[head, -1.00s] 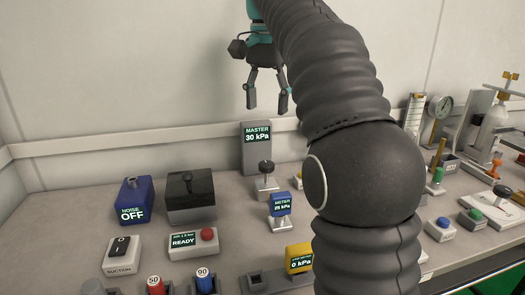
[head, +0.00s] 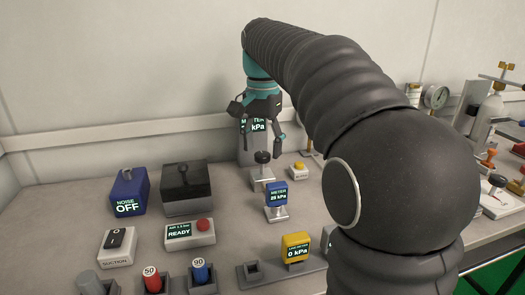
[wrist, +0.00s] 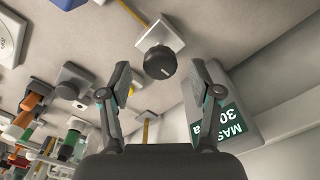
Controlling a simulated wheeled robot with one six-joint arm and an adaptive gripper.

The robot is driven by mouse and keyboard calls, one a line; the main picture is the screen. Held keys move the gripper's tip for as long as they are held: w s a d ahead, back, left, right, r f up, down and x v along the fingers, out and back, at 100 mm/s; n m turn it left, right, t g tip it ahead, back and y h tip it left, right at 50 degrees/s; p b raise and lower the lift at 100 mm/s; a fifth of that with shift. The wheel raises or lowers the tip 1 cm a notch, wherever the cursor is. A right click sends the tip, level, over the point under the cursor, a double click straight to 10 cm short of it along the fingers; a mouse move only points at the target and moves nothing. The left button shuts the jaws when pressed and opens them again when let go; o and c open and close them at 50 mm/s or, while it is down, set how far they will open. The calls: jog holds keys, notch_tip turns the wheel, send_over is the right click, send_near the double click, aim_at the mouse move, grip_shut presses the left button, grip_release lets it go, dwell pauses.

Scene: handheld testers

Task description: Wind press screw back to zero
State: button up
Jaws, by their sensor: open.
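The press screw appears to be the black round knob (head: 262,157) on a pale metal stand, in front of the grey MASTER box (head: 247,157). In the wrist view the knob (wrist: 160,62) shows a pale index line and lies between the fingertips in the picture. My gripper (head: 261,144) is open and empty, pointing down above the knob, with a gap that I cannot measure. It also shows in the wrist view (wrist: 161,67). The MASTER display is partly hidden by my gripper; the wrist view shows part of it, starting with 30. The blue METER (head: 277,193) appears to read 25 kPa.
A yellow meter (head: 296,246) reads 0 kPa at the front. A small yellow button box (head: 299,171) stands right of the knob. A black-topped box (head: 185,187), blue NOISE box (head: 128,192) and READY box (head: 190,234) are left. The wall is close behind.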

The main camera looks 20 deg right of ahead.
jog(key=shift+f, duration=0.65)
jog(key=c, duration=1.2)
jog(key=shift+o, duration=0.2)
jog(key=shift+n, duration=0.3)
